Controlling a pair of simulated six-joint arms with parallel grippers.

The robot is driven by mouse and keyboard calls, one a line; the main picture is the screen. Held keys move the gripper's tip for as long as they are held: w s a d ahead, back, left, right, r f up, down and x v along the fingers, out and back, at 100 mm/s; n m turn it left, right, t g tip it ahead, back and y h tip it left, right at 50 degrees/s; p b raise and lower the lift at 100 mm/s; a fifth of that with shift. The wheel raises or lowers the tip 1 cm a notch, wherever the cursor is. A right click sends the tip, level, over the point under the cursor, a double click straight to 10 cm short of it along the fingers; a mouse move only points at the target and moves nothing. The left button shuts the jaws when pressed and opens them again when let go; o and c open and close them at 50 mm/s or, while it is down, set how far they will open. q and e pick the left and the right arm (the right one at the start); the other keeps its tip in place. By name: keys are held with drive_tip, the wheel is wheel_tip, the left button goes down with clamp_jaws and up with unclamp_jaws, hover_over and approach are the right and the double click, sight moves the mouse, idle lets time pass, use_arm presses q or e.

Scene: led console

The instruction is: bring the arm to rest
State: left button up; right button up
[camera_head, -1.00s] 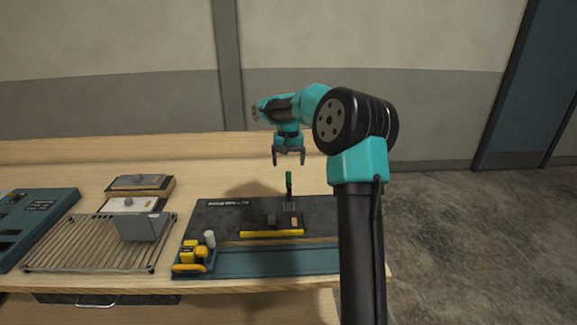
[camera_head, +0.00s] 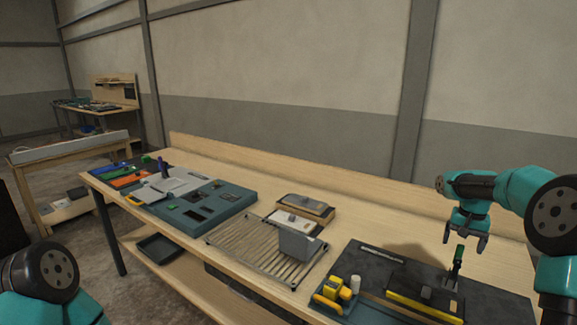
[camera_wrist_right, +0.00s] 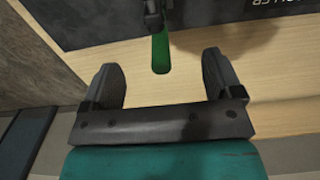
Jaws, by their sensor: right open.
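My right arm (camera_head: 520,188) comes in at the right of the head view, teal and black. Its right gripper (camera_head: 465,240) points down above the right end of the wooden bench and is open, with nothing between its fingers. In the right wrist view the two dark fingers (camera_wrist_right: 165,85) are wide apart over the bench top, with a green handle (camera_wrist_right: 160,54) beyond them. That green-handled upright piece (camera_head: 458,256) stands on the dark panel, apart from the gripper. My left arm (camera_head: 42,280) shows only in part at the lower left; its gripper is out of view.
A dark panel (camera_head: 378,260) with a yellow bar (camera_head: 420,307) lies under the right gripper. A yellow tool (camera_head: 333,290), a grey box (camera_head: 297,243), a slatted rack (camera_head: 240,246) and a teal console (camera_head: 222,213) stand leftward. Bare bench lies behind them.

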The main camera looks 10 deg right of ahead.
drive_tip(key=shift+f, duration=1.25)
wheel_tip(320, 180, up, 6)
drive_tip(key=shift+r, duration=0.25)
wheel_tip(320, 180, down, 6)
drive_tip(key=shift+f, duration=0.25)
drive_tip(key=w+d+f, duration=0.2)
drive_tip(key=shift+w+d, duration=0.35)
drive_tip(key=shift+w+d+f, duration=0.3)
drive_tip(key=shift+w+f, duration=0.05)
drive_tip(key=shift+f, duration=0.05)
